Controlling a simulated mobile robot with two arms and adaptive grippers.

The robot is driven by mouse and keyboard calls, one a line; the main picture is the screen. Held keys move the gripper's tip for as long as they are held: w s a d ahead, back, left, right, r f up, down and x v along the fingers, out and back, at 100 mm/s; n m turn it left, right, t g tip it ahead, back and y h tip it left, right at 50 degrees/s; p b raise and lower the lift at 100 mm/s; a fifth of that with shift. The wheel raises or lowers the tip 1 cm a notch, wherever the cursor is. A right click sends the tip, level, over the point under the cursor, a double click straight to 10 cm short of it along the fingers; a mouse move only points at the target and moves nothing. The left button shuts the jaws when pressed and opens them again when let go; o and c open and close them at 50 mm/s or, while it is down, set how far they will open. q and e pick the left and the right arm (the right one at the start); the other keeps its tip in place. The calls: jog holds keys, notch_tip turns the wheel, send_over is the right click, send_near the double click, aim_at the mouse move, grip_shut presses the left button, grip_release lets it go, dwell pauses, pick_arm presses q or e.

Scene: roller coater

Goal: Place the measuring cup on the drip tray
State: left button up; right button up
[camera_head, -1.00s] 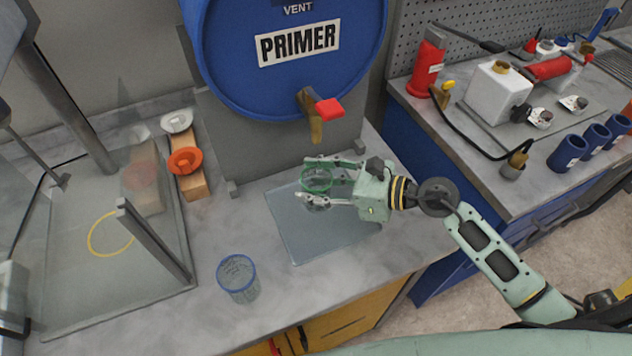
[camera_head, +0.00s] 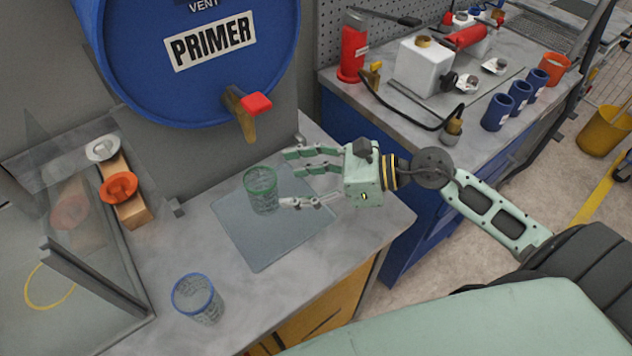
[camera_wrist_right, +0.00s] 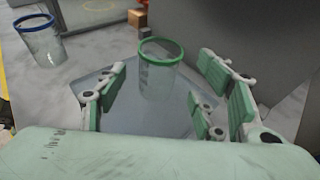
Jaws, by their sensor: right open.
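A clear measuring cup with a green rim (camera_head: 262,190) stands upright on the flat grey drip tray (camera_head: 285,238), near its back left part, below and in front of the drum's tap. It also shows in the right wrist view (camera_wrist_right: 160,70), ahead of the fingers. My right gripper (camera_head: 287,178) is open, its fingers just to the right of the green-rimmed cup and apart from each other. A second clear cup with a blue rim (camera_head: 198,298) stands on the counter, off the tray; it also shows in the right wrist view (camera_wrist_right: 40,40). My left gripper is not in view.
A blue primer drum (camera_head: 190,60) with a red-handled tap (camera_head: 247,108) stands behind the tray. A glass-sided enclosure (camera_head: 95,278) and a wooden block with orange and white knobs (camera_head: 125,195) are at left. A right-hand bench holds a white can (camera_head: 424,65) and blue cups (camera_head: 497,112).

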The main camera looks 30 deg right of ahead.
jog(key=shift+b+v, duration=0.4)
jog(key=shift+v, duration=1.8)
